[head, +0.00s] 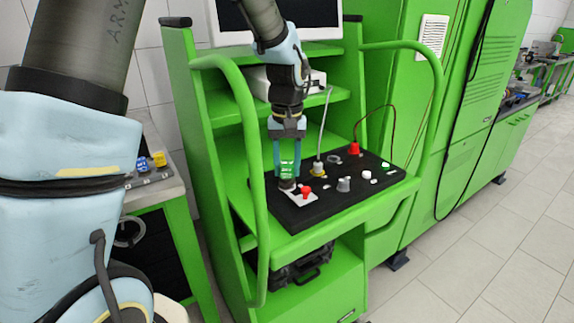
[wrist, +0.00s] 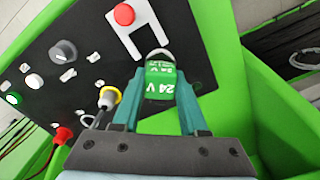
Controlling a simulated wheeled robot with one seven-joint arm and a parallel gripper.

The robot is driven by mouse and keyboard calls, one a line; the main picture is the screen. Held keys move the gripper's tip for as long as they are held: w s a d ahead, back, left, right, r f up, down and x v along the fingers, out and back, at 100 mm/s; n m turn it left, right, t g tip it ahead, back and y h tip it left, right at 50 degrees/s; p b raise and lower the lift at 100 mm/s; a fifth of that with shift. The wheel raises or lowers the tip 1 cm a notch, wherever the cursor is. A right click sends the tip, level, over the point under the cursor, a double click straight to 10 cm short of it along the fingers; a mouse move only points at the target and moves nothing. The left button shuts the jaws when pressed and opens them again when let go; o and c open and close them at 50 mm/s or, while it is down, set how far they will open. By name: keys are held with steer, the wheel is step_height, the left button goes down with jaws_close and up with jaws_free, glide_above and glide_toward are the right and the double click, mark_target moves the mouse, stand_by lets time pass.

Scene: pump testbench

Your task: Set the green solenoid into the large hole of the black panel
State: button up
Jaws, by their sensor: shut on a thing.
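The green solenoid (wrist: 158,88), marked "24 V", is between the two teal fingers of my gripper (wrist: 160,98) in the wrist view. In the head view, my gripper (head: 287,168) points down over the near left part of the black panel (head: 302,222), shut on the solenoid (head: 287,172). A pale rounded metal end shows at the solenoid's far side in the wrist view, close to the panel surface. The large hole is not visible; the solenoid and fingers may cover it. I cannot tell whether the solenoid touches the panel or enters a hole.
A yellow-collared connector (head: 318,168) with a grey cable stands close by. A red plug (head: 354,148), knobs and buttons occupy the panel. A green rail (head: 258,200) rises left of it.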

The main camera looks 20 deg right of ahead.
steer(key=shift+f+b, duration=0.5)
steer(key=shift+f, duration=0.3)
steer(key=o, duration=1.6)
steer(key=shift+c, duration=0.2)
steer(key=shift+r, duration=0.1)
steer(key=shift+r+p, duration=3.1)
steer(key=shift+r, duration=0.85)
